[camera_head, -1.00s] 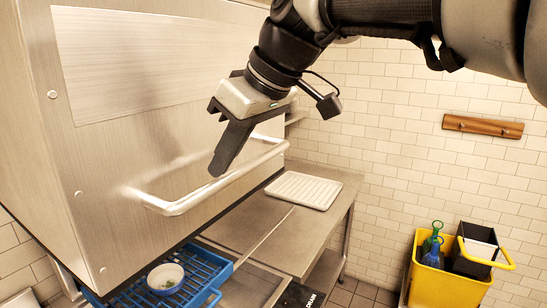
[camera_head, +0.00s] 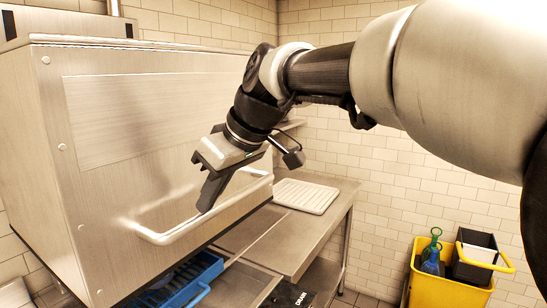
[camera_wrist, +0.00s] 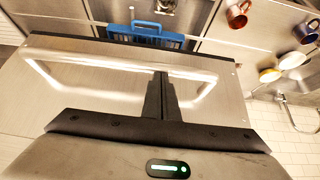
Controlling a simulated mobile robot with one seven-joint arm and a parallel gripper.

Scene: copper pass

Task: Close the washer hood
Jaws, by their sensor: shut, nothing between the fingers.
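The washer hood (camera_head: 110,180) is a big brushed-steel box at the left in the head view, its top now showing. Its bar handle (camera_head: 168,236) runs along the lower front, and it also shows in the wrist view (camera_wrist: 75,97). The blue rack (camera_head: 182,283) shows below the hood's lower edge, most of it hidden. My gripper (camera_head: 206,207) is shut and empty, pointing down at the handle's bar near its middle. Its fingertips (camera_wrist: 160,80) lie over the hood's front in the wrist view. I cannot tell whether they touch the bar.
A steel side table (camera_head: 333,199) with a white ribbed tray (camera_head: 305,195) stands right of the hood. A yellow caddy (camera_head: 440,288) with bottles stands at the lower right. Several mugs, one red (camera_wrist: 238,15), show at the wrist view's right. Open floor is barely visible.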

